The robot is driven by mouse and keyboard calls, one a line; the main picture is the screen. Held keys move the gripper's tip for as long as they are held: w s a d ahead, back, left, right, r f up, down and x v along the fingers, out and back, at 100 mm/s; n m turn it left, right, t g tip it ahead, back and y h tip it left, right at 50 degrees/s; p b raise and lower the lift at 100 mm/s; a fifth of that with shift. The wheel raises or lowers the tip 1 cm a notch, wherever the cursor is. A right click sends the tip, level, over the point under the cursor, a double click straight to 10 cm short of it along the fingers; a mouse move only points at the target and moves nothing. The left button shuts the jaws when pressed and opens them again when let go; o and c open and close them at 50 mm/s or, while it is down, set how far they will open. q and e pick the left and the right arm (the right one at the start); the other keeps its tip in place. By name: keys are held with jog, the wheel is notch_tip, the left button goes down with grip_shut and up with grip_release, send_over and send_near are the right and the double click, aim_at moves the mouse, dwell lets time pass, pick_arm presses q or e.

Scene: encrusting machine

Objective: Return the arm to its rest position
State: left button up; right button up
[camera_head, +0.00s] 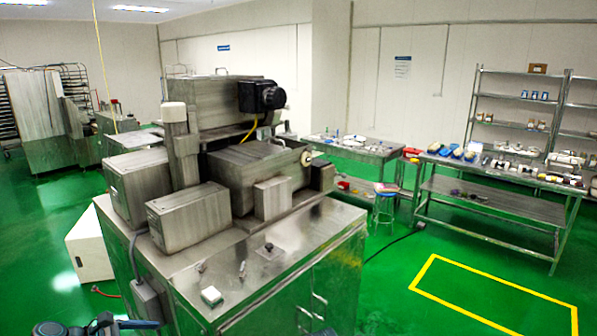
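The encrusting machine (262,178) stands in the left and middle of the view, a large steel unit with a dark motor head on top. Parts of my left arm show at the bottom left edge, below the machine's front corner. They are cut off by the frame, and no gripper fingers show there. A small dark piece at the bottom edge, right of the middle, may be part of my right arm; no fingers show there either. Nothing held can be seen.
A steel table with parts (500,200) and a metal shelf rack (512,97) stand at the right. A white box (88,245) stands left of the machine. Green floor with a yellow outline (430,262) is clear at front right.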

pick_arm(q)
jog(key=s+d+f+m+g+y+b, duration=0.1)
jog(key=s+d+f+m+g+y, duration=0.1)
jog(key=d+m, duration=0.7)
jog(key=s+d+f+m+g+y+b, duration=0.1)
jog(key=s+d+f+m+g+y, duration=0.2)
jog(key=d+f+m, duration=0.4)
jog(key=s+d+f+m+g+y+b, duration=0.1)
jog(key=s+d+f+m+y, duration=0.3)
jog(key=d+m, duration=0.7)
jog(key=d+g+y, duration=0.1)
jog(key=d, duration=0.2)
jog(key=shift+s+d+f+m+g, duration=0.2)
jog(key=shift+s+f+m+g, duration=0.1)
jog(key=shift+s+f, duration=0.05)
